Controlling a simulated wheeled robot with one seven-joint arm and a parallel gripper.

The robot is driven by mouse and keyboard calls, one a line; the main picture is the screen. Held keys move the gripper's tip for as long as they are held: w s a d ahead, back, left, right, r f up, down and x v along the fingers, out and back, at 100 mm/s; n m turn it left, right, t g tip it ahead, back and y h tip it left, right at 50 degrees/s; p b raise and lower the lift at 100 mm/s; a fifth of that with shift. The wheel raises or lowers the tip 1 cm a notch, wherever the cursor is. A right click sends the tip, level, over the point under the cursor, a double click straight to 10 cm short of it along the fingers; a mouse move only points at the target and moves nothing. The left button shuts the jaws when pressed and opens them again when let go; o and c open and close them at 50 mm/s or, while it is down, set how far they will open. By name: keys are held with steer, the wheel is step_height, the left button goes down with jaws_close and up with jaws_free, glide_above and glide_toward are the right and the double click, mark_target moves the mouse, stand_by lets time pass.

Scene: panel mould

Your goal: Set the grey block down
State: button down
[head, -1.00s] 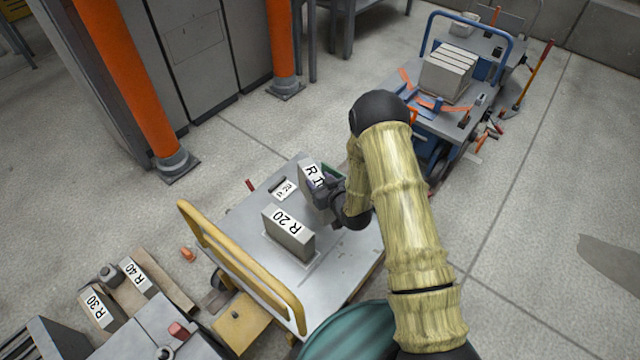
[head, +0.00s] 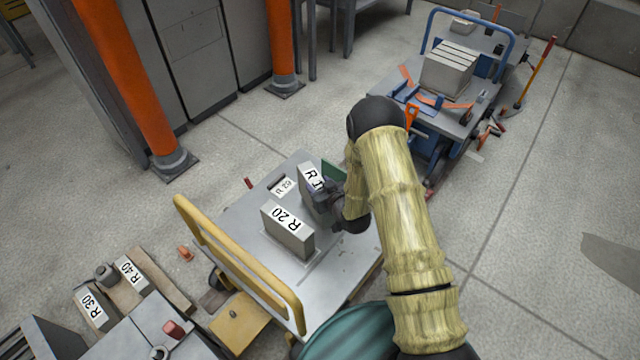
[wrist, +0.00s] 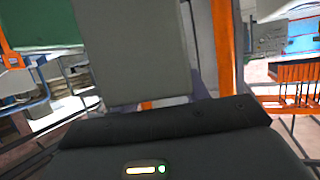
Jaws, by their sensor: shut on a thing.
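A grey block (head: 308,186) with a white label starting "R 1" is at the far part of a flat cart (head: 335,262). My gripper (head: 326,198) is shut on it from the right and covers part of its label. The block looks upright; whether its base touches the cart top cannot be told. In the wrist view the block (wrist: 135,50) stands as a plain grey face just beyond the dark gripper body. A second grey block (head: 290,238), labelled R 20, stands upright on the cart in front of it.
A white label plate (head: 283,187) lies left of the held block, and a green piece (head: 333,172) shows behind it. A yellow rail (head: 240,262) edges the cart's left side. The cart top right of R 20 is bare. A blue-railed trolley (head: 445,70) stands behind.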

steer(key=shift+f+b, duration=0.8)
steer(key=shift+f, duration=0.55)
steer(key=shift+f+b, duration=0.4)
steer(key=shift+f, duration=0.15)
steer(key=c, duration=0.6)
jaws_free()
steer(key=shift+c, duration=0.2)
steer(key=p+v, duration=0.2)
steer(key=v, duration=1.5)
steer(key=shift+s+p, duration=0.2)
steer(key=shift+p, duration=0.2)
